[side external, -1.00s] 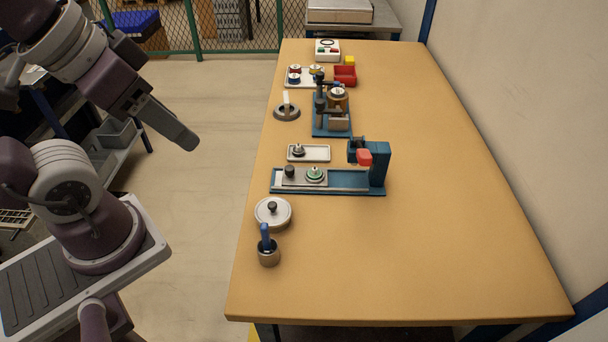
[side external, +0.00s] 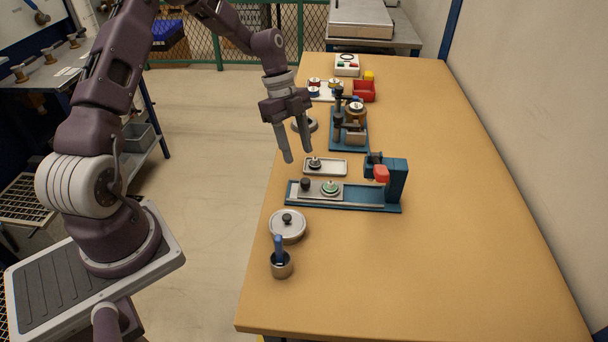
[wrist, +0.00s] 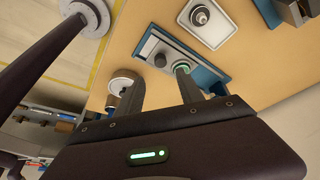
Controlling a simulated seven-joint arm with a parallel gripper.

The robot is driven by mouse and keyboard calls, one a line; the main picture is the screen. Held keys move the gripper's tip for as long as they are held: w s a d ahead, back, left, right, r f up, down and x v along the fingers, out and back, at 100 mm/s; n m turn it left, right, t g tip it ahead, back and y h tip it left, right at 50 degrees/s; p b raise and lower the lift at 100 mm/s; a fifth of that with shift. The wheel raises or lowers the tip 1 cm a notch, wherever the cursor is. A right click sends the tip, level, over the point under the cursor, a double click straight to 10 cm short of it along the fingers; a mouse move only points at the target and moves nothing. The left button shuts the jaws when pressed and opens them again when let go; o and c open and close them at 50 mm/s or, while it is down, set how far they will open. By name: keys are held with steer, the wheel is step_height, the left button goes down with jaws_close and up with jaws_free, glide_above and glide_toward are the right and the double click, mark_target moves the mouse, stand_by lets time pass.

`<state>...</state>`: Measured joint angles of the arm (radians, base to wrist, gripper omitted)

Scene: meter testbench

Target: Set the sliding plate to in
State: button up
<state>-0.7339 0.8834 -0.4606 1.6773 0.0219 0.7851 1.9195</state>
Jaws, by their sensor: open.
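The sliding plate (side external: 313,194) is a flat grey plate with a dark knob (side external: 305,183) and a green-ringed disc (side external: 330,187) on it. It sits at the left end of its blue base (side external: 393,208), away from the blue post (side external: 397,178) with the red block at the right end. In the wrist view the knob (wrist: 160,60) shows between my fingers, and the green disc is partly behind one finger. My gripper (side external: 297,156) is open and empty, pointing down, above and behind the plate's left end. It appears apart from everything.
Behind the base is a white tray (side external: 340,167) with a small weight. In front are a round lidded grey dish (side external: 287,228) and a cup with a blue handle (side external: 282,265). A blue-based fixture (side external: 343,145) stands farther back. The table's right side is clear.

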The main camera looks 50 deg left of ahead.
mark_target(306, 180)
steer(key=x, duration=0.8)
steer(key=shift+w+a+f, duration=0.1)
steer(key=shift+a, duration=0.1)
jaws_close()
stand_by(1.0)
